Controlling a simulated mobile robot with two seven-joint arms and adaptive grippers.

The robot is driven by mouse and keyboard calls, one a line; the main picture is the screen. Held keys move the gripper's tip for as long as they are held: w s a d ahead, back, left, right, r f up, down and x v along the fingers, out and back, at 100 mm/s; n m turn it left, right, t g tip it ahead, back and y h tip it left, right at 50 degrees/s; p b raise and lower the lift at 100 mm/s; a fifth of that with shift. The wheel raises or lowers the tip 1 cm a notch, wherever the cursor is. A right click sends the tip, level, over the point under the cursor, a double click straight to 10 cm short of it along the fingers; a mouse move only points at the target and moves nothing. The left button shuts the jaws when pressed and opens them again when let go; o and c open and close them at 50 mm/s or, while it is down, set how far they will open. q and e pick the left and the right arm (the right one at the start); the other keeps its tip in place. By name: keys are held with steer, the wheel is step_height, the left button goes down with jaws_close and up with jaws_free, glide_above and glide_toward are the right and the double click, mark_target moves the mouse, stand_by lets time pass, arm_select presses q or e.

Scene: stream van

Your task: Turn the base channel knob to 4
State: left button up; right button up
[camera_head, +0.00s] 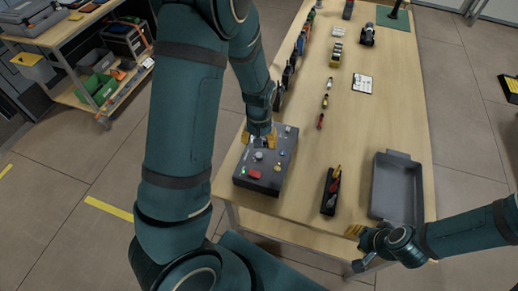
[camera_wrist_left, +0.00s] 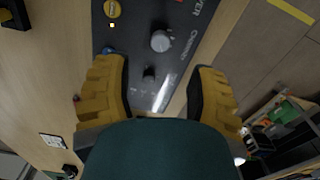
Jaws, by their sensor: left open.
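A dark control box (camera_head: 265,182) with knobs and buttons sits at the near left end of the wooden table. In the left wrist view, a round grey knob (camera_wrist_left: 161,40) stands on its panel (camera_wrist_left: 186,28) beside the lettering "CHANNEL". A grey knob also shows on the box in the head view (camera_head: 258,155). My left gripper (camera_head: 258,140) is over the far part of the box.
A grey tray (camera_head: 376,190) and a narrow black holder (camera_head: 325,205) stand right of the box. Small coloured items (camera_head: 325,101) and a white card (camera_head: 362,83) lie farther back. A yellow knob (camera_wrist_left: 112,9) and a blue button (camera_wrist_left: 108,50) are also on the panel.

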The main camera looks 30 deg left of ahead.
arm_select(q)
steer(key=shift+r, duration=2)
steer(key=shift+s+f, duration=0.1)
arm_select(e)
steer(key=shift+s, duration=0.1)
